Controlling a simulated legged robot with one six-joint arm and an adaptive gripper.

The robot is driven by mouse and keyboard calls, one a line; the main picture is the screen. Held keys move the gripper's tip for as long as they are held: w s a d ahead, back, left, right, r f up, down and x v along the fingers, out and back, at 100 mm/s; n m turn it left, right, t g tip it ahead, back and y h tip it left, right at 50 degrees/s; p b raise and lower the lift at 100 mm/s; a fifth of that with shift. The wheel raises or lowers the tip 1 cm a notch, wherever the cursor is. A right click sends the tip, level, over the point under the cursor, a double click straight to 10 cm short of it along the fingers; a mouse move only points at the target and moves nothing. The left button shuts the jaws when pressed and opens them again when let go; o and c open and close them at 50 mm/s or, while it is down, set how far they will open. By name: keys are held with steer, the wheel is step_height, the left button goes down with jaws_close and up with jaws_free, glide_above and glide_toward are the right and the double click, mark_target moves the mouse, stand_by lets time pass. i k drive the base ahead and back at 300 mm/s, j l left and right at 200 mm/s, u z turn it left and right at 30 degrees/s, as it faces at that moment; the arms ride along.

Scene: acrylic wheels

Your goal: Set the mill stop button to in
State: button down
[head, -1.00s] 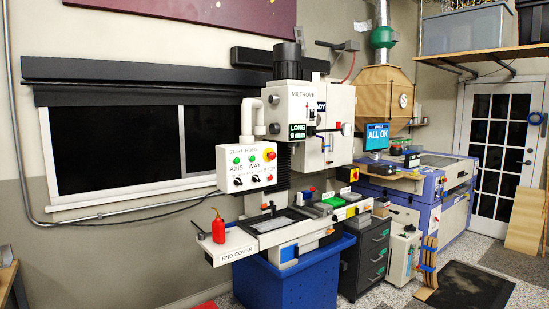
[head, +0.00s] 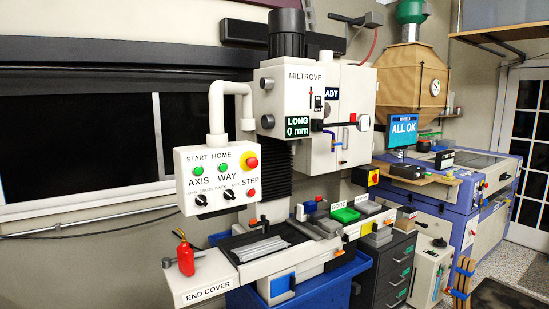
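The mill (head: 288,92) stands in the middle of the head view, with MILTROVE on its head and a display reading LONG 0 mm. Its white control box (head: 187,193) hangs at the left on a bent pipe. The stop button (head: 250,162), a red mushroom on a yellow base, is at the box's upper right. Whether it is in or out is too small to tell. Green START and HOME buttons, black AXIS and WAY knobs and a red STEP button (head: 252,193) share the panel. My gripper is not in view.
The mill's table with an END COVER ledge (head: 207,290) sticks out low in front, with a red oil can (head: 185,255) on it. A blue base is below. Drawers (head: 398,268), a blue machine and another red-on-yellow button (head: 373,177) stand to the right.

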mark_target(252, 162)
steer(key=i+l, duration=0.4)
steer(key=i, duration=0.15)
steer(key=i+l, duration=0.4)
steer(key=i, duration=0.15)
steer(key=i+l, duration=0.4)
steer(key=i, duration=0.2)
steer(key=i+l, duration=0.4)
steer(key=i, duration=0.15)
steer(key=u, duration=1.15)
